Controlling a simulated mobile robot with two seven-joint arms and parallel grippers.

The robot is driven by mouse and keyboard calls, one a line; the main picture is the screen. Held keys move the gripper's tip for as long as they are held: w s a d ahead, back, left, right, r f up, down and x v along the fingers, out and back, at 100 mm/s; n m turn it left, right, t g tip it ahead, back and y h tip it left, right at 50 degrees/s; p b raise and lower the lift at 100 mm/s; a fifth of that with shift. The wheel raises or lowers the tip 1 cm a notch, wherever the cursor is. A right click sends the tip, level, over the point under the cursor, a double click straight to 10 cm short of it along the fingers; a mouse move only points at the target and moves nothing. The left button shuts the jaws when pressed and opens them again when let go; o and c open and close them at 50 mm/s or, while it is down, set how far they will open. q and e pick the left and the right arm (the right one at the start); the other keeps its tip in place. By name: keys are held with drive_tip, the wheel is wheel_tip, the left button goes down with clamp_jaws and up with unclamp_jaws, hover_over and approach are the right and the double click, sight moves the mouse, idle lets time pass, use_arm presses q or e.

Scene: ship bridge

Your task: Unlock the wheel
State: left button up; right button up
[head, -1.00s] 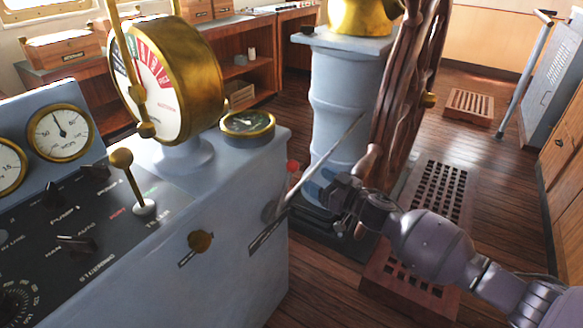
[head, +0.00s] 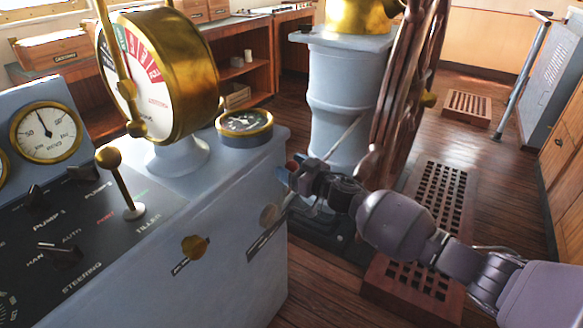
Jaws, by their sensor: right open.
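The wooden ship's wheel (head: 402,100) stands edge-on in front of the pale blue pedestal (head: 345,95). A thin metal rod (head: 343,138) runs slantwise from near the wheel down toward the console's side, passing behind my right gripper. A small red part shows beside the fingertips. My left gripper is out of view.
The console (head: 235,190) with its brass telegraph (head: 175,75), gauges and tiller lever (head: 122,185) fills the left. A wooden grating (head: 435,210) lies on the floor under my right arm. A grey cabinet with a rail (head: 545,80) stands at the far right.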

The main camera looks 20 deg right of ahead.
clamp_jaws()
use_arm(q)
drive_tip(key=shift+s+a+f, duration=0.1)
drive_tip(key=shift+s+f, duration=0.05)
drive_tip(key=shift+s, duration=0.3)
use_arm(e)
drive_tip(key=shift+s+r, duration=0.1)
